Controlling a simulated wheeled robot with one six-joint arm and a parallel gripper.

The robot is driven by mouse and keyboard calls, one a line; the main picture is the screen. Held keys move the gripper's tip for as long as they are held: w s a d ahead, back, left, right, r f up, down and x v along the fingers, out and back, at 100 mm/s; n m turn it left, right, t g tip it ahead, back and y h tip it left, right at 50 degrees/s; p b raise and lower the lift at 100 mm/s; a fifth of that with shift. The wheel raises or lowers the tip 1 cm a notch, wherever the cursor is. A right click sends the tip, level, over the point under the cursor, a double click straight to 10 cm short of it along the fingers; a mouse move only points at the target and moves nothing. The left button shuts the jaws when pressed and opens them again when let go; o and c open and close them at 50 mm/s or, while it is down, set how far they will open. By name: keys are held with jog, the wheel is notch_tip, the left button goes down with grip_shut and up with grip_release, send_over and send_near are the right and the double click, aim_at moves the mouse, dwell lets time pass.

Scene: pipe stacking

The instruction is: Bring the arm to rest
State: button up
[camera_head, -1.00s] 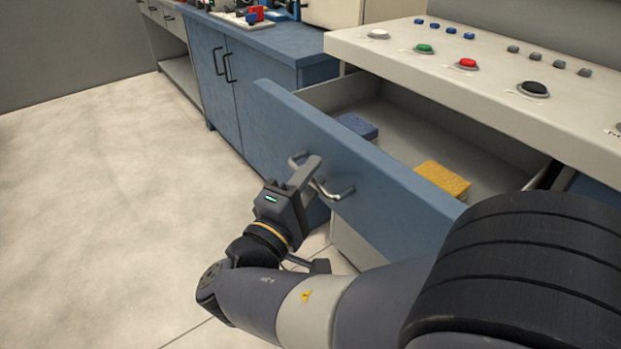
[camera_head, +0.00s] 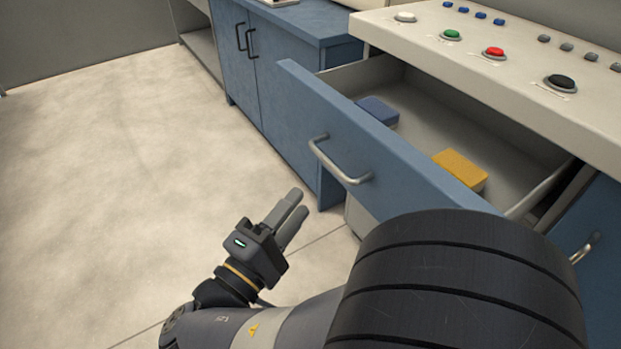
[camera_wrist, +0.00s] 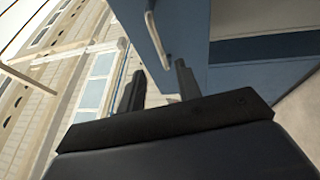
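My gripper (camera_head: 292,214) is in the lower middle of the head view, off the drawer handle and to the lower left of it, over the floor. Its two fingers stand apart with a narrow gap and nothing between them. The wrist view shows the fingers (camera_wrist: 160,85) apart too, with the drawer front beyond. The blue drawer (camera_head: 375,165) is pulled open. Its metal handle (camera_head: 336,165) is free of the gripper. My forearm crosses the bottom of the head view.
A blue block (camera_head: 378,110) and a yellow block (camera_head: 460,168) lie in the drawer. Above it a white panel (camera_head: 520,70) carries coloured buttons. A blue cabinet (camera_head: 270,80) stands to the left. The floor (camera_head: 120,180) at left is clear.

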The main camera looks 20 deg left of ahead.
aim_at(331, 160)
jog(key=shift+w, duration=0.1)
jog(key=b+x, duration=0.2)
jog(key=x, duration=0.9)
jog(key=shift+d, duration=0.15)
dwell(0.4)
